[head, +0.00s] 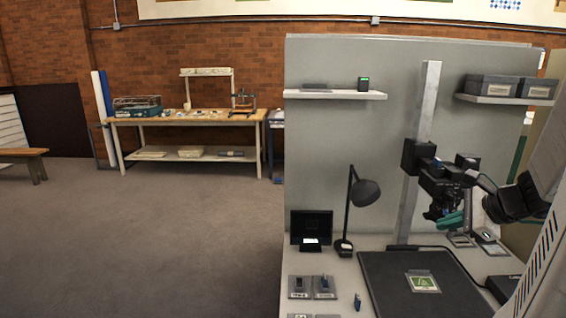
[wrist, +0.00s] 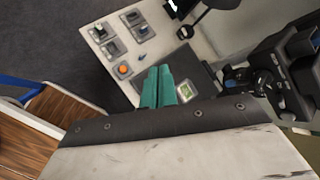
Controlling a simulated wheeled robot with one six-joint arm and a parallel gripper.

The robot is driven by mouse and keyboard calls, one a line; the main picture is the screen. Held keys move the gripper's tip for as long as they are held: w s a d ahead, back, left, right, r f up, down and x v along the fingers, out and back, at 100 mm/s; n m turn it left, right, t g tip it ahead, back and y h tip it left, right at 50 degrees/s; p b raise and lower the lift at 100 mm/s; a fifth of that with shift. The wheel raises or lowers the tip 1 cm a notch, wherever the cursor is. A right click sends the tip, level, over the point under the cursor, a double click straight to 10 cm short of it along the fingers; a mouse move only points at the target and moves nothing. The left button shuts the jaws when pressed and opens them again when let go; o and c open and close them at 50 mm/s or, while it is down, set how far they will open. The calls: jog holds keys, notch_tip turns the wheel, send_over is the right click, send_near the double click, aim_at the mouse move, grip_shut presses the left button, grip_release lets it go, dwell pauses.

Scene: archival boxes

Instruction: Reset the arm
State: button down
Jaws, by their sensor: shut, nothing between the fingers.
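My gripper (head: 452,220) has teal fingers and hangs above the right part of the grey worktable (head: 345,272). It is shut, with nothing seen between the fingers. In the head view it overlaps a black camera assembly (head: 438,182) on a tall metal post (head: 424,110); I cannot tell how far apart they are. In the wrist view the shut teal fingers (wrist: 160,72) point up toward the table with its small trays. My arm comes in from the right edge of the head view.
A black board (head: 385,275) with a green card (head: 423,283) lies below the post. A desk lamp (head: 366,193), a small screen (head: 311,228) and small trays (head: 325,287) stand left. A pale surface (wrist: 190,145) fills the lower wrist view. Open floor (head: 170,235) lies left.

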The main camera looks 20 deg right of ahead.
jog(key=s+a+r+n+g, duration=0.1)
jog(key=s+a+n+g, duration=0.1)
jog(key=a+n, duration=0.6)
jog(key=s+a+r+n+g+h, duration=0.1)
jog(key=s+a+n+g, duration=0.2)
jog(key=a+n, duration=0.6)
jog(key=s+a+r+n+g+h, duration=0.1)
jog(key=s+a+n+g, duration=0.1)
jog(key=s+a+n, duration=0.3)
jog(key=a+n, duration=0.4)
jog(key=a, duration=0.3)
jog(key=shift+s+a+r+g, duration=0.3)
jog(key=shift+a+r, duration=0.05)
jog(key=shift+r, duration=0.05)
jog(key=shift+d, duration=0.1)
